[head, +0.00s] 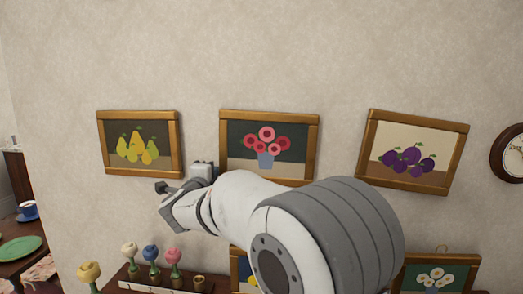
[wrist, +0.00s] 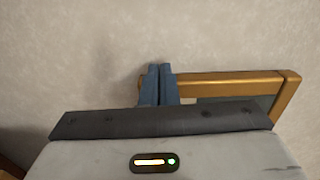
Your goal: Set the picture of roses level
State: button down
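The picture of roses (head: 267,140) hangs in the middle of the upper row, with red and pink flowers in a blue vase and a wooden frame. It looks slightly tilted, its right side a little lower; my arm covers part of its lower edge. My gripper (head: 163,188) is left of and below the roses' lower left corner, near the lower right of the pear picture. In the wrist view my gripper (wrist: 156,82) has its fingers together with nothing between them. A wooden frame (wrist: 230,77) extends right from beside the fingertips; I cannot tell which picture it is.
The pear picture (head: 140,145) hangs left and looks nearly level. The plum picture (head: 412,152) at right tilts right side down. A round clock (head: 514,152) hangs far right. Below are a shelf with several flower ornaments (head: 150,254) and a daisy picture (head: 437,274).

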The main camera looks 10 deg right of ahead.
jog(key=shift+d, duration=0.25)
jog(key=shift+a, duration=0.1)
jog(key=shift+w+a, duration=0.2)
jog(key=shift+a, duration=0.7)
jog(key=b+v, duration=0.1)
jog(key=v, duration=0.7)
jog(key=s+d+f+n+g+y+p, duration=0.2)
jog(key=s+d+f+n+g, duration=0.2)
jog(key=s+n, duration=0.3)
jog(key=s+d+f+n+g+y+p, duration=0.2)
jog(key=s+d+f+n+g, duration=0.3)
jog(key=s, duration=0.8)
jog(key=s+d+f+n+g+y+p, duration=0.2)
jog(key=s+d+f+n+g+p, duration=0.2)
jog(key=s+d+n, duration=0.3)
jog(key=s+n+g, duration=0.1)
jog(key=s+n, duration=0.2)
jog(key=s, duration=0.1)
jog(key=shift+d+f, duration=0.15)
jog(key=shift+f, duration=0.2)
